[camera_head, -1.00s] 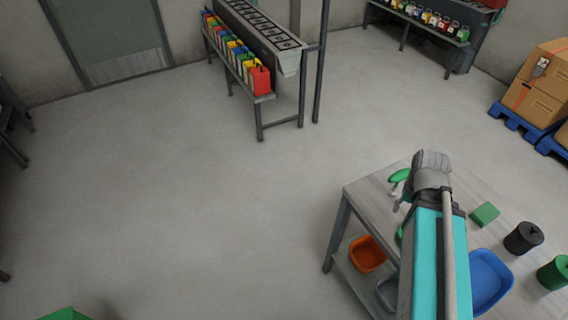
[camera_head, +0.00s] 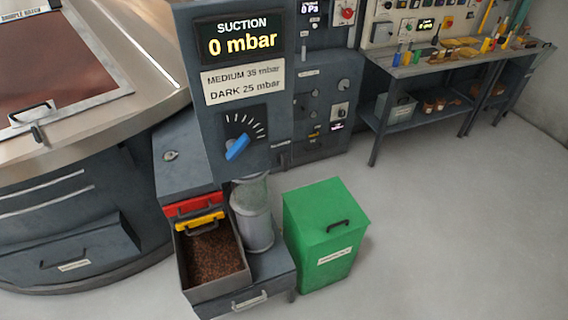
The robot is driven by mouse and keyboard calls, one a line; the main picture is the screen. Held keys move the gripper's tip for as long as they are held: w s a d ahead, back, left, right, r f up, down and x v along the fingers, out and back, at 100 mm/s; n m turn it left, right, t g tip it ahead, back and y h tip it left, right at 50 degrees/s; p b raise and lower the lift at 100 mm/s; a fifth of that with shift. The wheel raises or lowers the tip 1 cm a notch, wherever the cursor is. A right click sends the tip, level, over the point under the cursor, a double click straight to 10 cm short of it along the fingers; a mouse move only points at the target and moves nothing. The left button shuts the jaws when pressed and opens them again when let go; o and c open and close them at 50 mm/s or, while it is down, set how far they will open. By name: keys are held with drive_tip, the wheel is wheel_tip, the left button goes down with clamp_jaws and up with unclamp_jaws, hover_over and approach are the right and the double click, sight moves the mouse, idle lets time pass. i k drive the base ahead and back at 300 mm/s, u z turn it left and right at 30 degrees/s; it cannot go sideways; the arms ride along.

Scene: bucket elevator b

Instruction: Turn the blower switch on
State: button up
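A dark control cabinet (camera_head: 183,45) stands at the centre. Its display (camera_head: 238,38) reads SUCTION 0 mbar, above a plate (camera_head: 244,82) reading MEDIUM 39 mbar and DARK 25 mbar. Below is a dial with a blue pointer knob (camera_head: 237,147) turned toward the lower left. The panel to its right carries a red rotary knob (camera_head: 347,12) at the top, a dark knob on a white plate (camera_head: 340,111), and smaller controls. Their labels are too small to read, so I cannot tell which is the blower switch. My gripper is not in view.
An open bin (camera_head: 186,279) of brown granules and a grey cylinder (camera_head: 252,222) stand below the cabinet. A green lidded box (camera_head: 325,235) stands right of them. A large round machine (camera_head: 75,215) fills the left. A workbench (camera_head: 450,65) is at the back right. Floor is clear at right.

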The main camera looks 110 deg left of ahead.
sight(282, 157)
drive_tip(key=u, duration=3.55)
drive_tip(key=i, duration=0.6)
drive_tip(key=u, duration=0.2)
